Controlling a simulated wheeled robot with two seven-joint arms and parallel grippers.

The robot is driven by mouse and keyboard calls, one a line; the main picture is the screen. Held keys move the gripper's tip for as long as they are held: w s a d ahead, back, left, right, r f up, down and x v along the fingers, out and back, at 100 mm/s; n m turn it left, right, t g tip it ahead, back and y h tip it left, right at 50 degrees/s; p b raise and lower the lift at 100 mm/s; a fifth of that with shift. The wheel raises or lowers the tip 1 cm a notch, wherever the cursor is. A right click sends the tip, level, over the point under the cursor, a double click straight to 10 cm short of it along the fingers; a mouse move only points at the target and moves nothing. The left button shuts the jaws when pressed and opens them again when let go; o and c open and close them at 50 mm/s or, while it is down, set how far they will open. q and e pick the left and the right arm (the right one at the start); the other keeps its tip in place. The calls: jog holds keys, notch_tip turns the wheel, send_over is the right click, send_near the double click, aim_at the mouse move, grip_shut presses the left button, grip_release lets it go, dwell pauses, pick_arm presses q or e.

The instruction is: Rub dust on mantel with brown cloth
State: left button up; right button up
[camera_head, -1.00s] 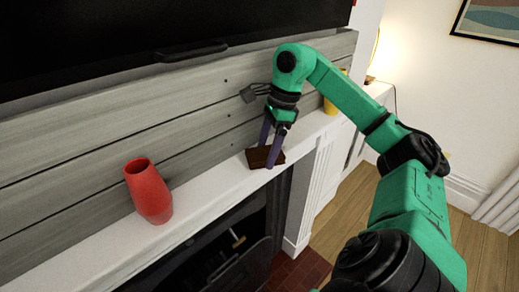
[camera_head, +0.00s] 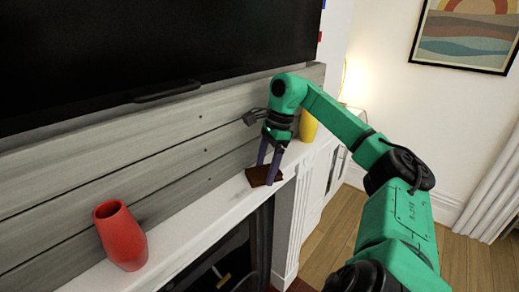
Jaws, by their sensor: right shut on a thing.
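The brown cloth (camera_head: 258,180) is a small dark brown folded piece at the white mantel (camera_head: 192,222), near its right part. My right gripper (camera_head: 267,174) points down from the green arm, with its purple fingers shut on the cloth. The cloth appears to lie on or just above the mantel top; I cannot tell which. My left gripper is not in view.
A red vase (camera_head: 121,236) stands on the mantel at left. A yellow vase (camera_head: 308,125) stands behind my right gripper. A large black TV (camera_head: 150,55) hangs above the grey plank wall. The mantel between red vase and cloth is clear.

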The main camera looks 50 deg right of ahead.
aim_at(227, 205)
jog(key=shift+d, duration=0.15)
jog(key=shift+a+f, duration=0.1)
jog(key=shift+a, duration=3.35)
jog(key=a, duration=0.1)
jog(key=a+p, duration=0.1)
jog(key=p, duration=0.1)
jog(key=shift+a+r, duration=0.25)
jog(key=shift+a, duration=0.15)
jog(key=shift+w+a+f+p, duration=0.1)
jog(key=shift+a+p, duration=0.2)
jog(key=shift+a, duration=0.1)
jog(key=shift+a+p, duration=1.2)
jog(key=shift+p, duration=0.05)
jog(key=shift+a, duration=0.3)
jog(key=shift+a+f, duration=0.1)
jog(key=shift+f, duration=0.1)
jog(key=p+v, duration=0.4)
jog(key=a+p+v, duration=0.1)
jog(key=v, duration=0.1)
jog(key=shift+w+a+r+p, duration=0.1)
jog(key=shift+w+r+p, duration=0.05)
jog(key=shift+w+p, duration=0.25)
